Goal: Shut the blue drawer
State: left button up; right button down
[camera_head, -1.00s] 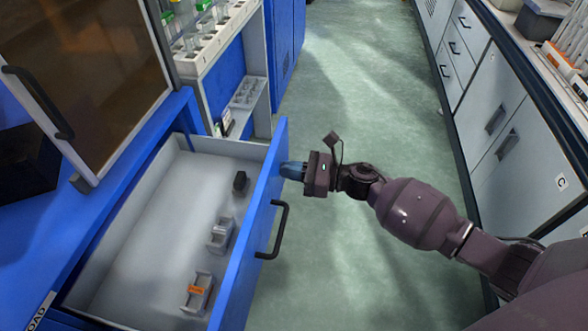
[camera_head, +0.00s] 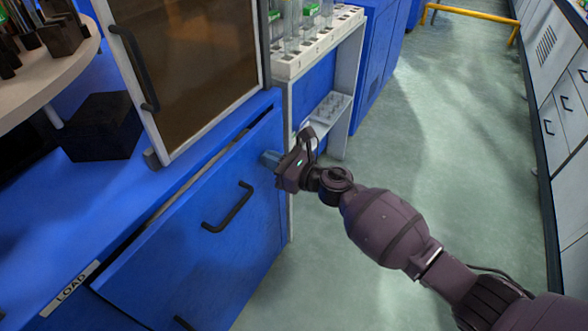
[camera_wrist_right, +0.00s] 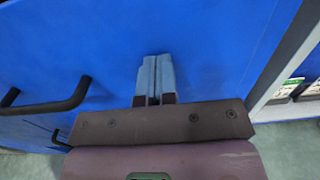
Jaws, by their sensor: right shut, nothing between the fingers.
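The blue drawer (camera_head: 180,235) is nearly closed in the head view. A narrow gap shows along its top edge, and its inside is hidden. Its black handle (camera_head: 228,208) is on the front, left of my right gripper. My right gripper (camera_head: 268,159) is shut and empty, with its fingertips against or very close to the drawer front near the upper right corner. In the right wrist view the shut blue-grey fingers (camera_wrist_right: 155,75) point at the blue front, and the handle (camera_wrist_right: 45,103) is at the left. My left gripper is not in view.
A glass-fronted cabinet (camera_head: 190,65) with a black handle stands above the drawer. A white rack with tubes (camera_head: 318,40) is right of it, over a small shelf (camera_head: 325,115). The green floor (camera_head: 430,150) is clear. Grey cabinets (camera_head: 560,110) line the right side.

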jog(key=x, duration=0.2)
jog(key=shift+w+a+f, duration=0.1)
jog(key=shift+w+a, duration=0.1)
jog(key=shift+a, duration=0.05)
jog(key=shift+r, duration=0.3)
jog(key=shift+w+r, duration=0.1)
jog(key=shift+r, duration=0.05)
